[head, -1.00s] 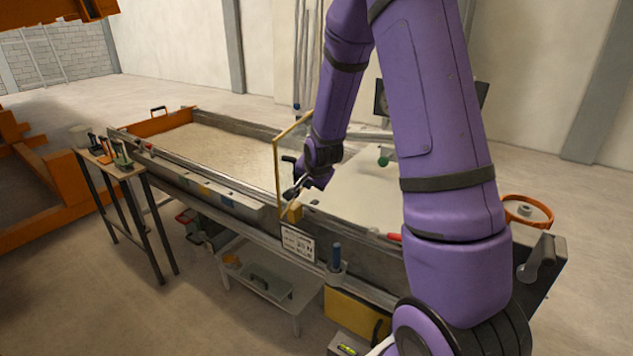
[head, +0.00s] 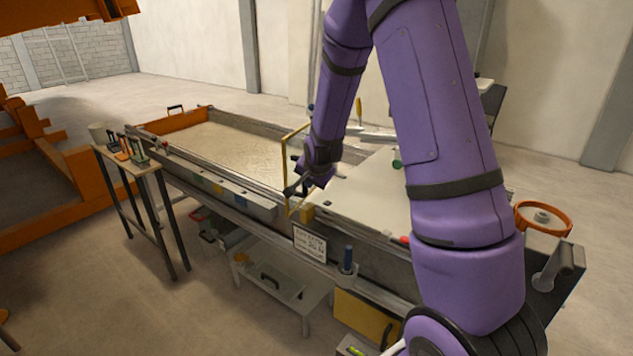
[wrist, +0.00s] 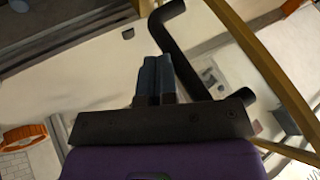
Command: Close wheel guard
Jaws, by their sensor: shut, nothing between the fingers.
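A yellow frame (head: 283,165) stands upright across the long sandbed (head: 225,140), near its middle. It looks like the wheel guard, though I cannot tell for sure. In the wrist view a yellow bar (wrist: 262,62) of it runs diagonally at the right. A black bent handle (wrist: 178,52) lies just right of the fingers; I cannot tell whether they touch it. My gripper (wrist: 158,62) is shut and empty. In the head view my gripper (head: 297,189) is small and dark beside the frame, over the sandbed's near side.
A pale flat cover (head: 370,195) lies over the right part of the bed. An orange ring (head: 543,217) is at the right end. A small tool table (head: 130,160) stands left. A low shelf (head: 275,285) and a yellow panel (head: 365,318) are below the near side.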

